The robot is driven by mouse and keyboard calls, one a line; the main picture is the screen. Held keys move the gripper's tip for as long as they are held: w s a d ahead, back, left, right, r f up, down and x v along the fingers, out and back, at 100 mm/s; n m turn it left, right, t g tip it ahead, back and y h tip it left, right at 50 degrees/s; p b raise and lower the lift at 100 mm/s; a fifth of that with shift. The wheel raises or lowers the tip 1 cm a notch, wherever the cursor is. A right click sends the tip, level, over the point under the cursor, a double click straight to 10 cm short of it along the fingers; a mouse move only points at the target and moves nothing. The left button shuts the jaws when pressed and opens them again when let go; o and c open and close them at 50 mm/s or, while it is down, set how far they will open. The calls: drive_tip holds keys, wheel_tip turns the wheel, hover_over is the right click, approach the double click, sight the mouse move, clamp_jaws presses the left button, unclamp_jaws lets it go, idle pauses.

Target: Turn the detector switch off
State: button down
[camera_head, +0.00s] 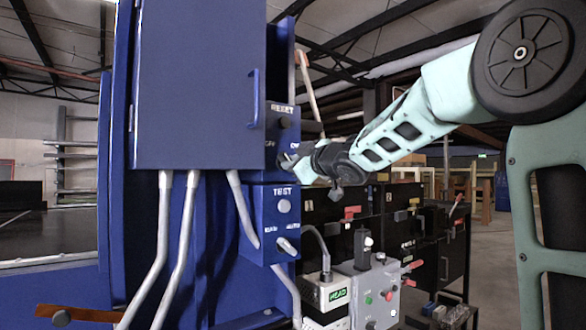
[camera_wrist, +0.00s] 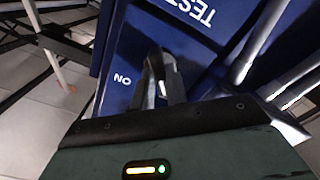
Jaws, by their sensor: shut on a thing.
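The detector switch is on the blue upper control box (camera_head: 281,112), which is marked RESET at the top, with OFF on the left and ON on the right. My gripper (camera_head: 290,161) reaches in from the right and is shut on the switch knob. In the wrist view my gripper's fingers (camera_wrist: 165,76) are close together against the blue panel (camera_wrist: 133,56). The ON label is beside them, and TEST appears upside down beyond. The knob is mostly hidden by the fingers, so its exact angle cannot be told. The OFF label is hidden in the wrist view.
Below is a second blue box (camera_head: 263,212) marked TEST, with a round button (camera_head: 284,206) and its own switch (camera_head: 287,246). A large blue cabinet (camera_head: 200,80) with a handle stands left. Grey conduits (camera_head: 178,250) run beneath it. A grey button box (camera_head: 372,292) stands lower right.

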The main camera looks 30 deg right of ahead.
drive_tip(key=shift+n, duration=0.6)
drive_tip(key=c, duration=1.4)
unclamp_jaws()
drive_tip(key=s+p, duration=1.2)
drive_tip(key=s, duration=0.5)
drive_tip(key=shift+s+d, duration=0.25)
drive_tip(key=shift+d, duration=0.05)
